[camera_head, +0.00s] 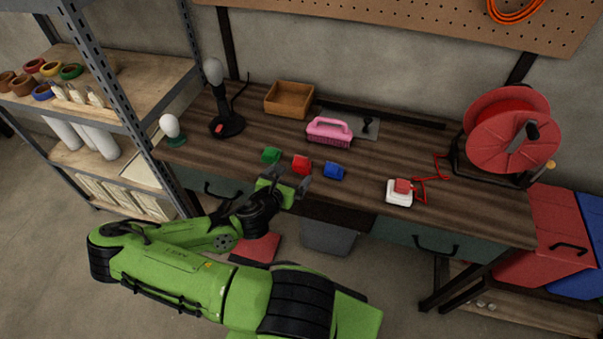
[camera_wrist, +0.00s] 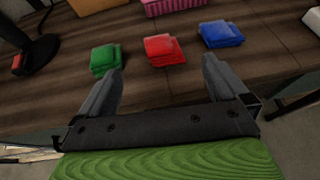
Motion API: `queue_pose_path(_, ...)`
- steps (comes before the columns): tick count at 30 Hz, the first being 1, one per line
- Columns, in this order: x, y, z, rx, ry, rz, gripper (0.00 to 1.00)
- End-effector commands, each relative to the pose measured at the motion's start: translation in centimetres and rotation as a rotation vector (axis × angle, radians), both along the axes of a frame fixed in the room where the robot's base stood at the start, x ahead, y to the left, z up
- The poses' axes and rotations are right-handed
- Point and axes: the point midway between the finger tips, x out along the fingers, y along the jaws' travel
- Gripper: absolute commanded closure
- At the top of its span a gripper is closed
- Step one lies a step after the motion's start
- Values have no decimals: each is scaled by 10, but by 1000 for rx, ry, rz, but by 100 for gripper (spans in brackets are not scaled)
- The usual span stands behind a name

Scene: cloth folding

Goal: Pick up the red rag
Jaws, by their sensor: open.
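The red rag (camera_head: 302,165) lies folded on the wooden workbench between a green rag (camera_head: 271,156) and a blue rag (camera_head: 334,171). In the wrist view the red rag (camera_wrist: 163,50) is just beyond the fingertips, roughly centred between them. The green rag (camera_wrist: 105,59) is to its left and the blue rag (camera_wrist: 221,34) to its right. My gripper (camera_head: 290,182) is open and empty at the bench's front edge, close to the red rag. In the wrist view my gripper (camera_wrist: 162,75) shows both fingers spread apart.
A metal shelf (camera_head: 120,70) stands at left.

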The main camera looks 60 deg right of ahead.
Motion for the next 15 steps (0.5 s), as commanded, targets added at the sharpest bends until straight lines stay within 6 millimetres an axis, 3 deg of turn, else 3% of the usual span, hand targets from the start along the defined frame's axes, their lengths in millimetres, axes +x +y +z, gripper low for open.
queue_pose_path(1, 0, -4, -9, 2, -8, -6, 0)
queue_pose_path(15, 0, -37, -19, -2, -7, -6, 0)
